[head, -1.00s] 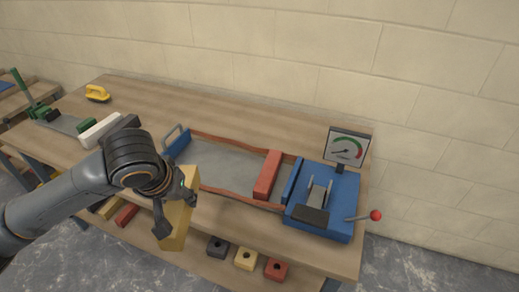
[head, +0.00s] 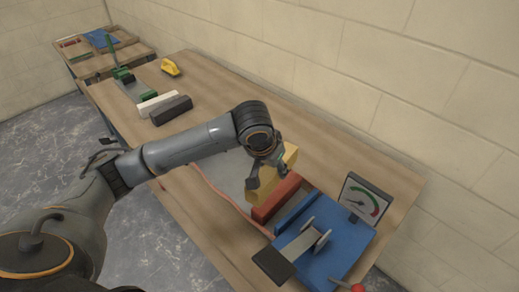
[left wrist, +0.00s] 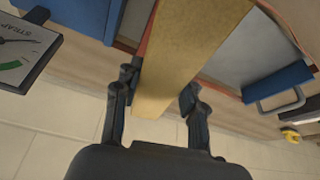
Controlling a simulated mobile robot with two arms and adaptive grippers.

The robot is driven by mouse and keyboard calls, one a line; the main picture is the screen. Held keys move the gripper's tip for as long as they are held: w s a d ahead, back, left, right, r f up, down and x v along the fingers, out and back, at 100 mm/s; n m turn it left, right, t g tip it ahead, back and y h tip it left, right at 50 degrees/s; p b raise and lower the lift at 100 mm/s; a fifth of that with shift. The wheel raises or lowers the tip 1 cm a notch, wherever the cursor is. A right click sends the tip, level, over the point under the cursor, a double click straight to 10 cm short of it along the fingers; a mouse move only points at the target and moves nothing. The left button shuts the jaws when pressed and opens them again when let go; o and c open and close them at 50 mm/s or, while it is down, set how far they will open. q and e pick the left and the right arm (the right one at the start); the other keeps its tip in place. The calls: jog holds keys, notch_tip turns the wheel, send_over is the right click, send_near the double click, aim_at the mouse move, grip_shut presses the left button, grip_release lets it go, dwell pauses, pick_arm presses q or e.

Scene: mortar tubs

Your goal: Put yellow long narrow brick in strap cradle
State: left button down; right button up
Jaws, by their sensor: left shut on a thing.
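My left gripper (head: 268,174) is shut on the yellow long narrow brick (head: 289,157), which it holds over the strap cradle. In the left wrist view the brick (left wrist: 188,55) runs between the two fingers. The strap cradle has a grey bed (head: 232,170) with reddish straps along its sides. A red brick (head: 276,197) lies across it, just in front of the held brick. I cannot tell whether the yellow brick touches the bed or the red brick. My right gripper is not in view.
A blue strapping machine (head: 325,240) with a gauge (head: 364,201) and a red-knobbed lever (head: 357,288) stands at the cradle's near end. A white brick (head: 157,103), a dark brick (head: 171,110) and a yellow-handled tool (head: 170,68) lie farther along the bench.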

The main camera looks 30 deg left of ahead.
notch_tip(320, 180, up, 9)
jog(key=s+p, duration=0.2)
jog(key=p, duration=0.5)
pick_arm(q)
jog(key=w+a+f+b, duration=0.2)
jog(key=f, duration=0.2)
jog(key=w+a+f+m+b, duration=0.1)
jog(key=a+f+b, duration=0.1)
jog(key=a+f, duration=0.1)
jog(key=w+a+f+m+b, duration=0.1)
jog(key=w+a+f+b, duration=0.1)
jog(key=f, duration=0.3)
jog(key=shift+w+a+f+h, duration=0.15)
jog(key=shift+w+a+h, duration=0.05)
jog(key=shift+a, duration=0.2)
jog(key=shift+w+a+f+h, duration=0.1)
jog(key=shift+w+a+h, duration=0.1)
jog(key=shift+a, duration=0.15)
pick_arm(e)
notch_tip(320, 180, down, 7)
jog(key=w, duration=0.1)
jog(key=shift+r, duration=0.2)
pick_arm(q)
jog(key=shift+f, duration=0.5)
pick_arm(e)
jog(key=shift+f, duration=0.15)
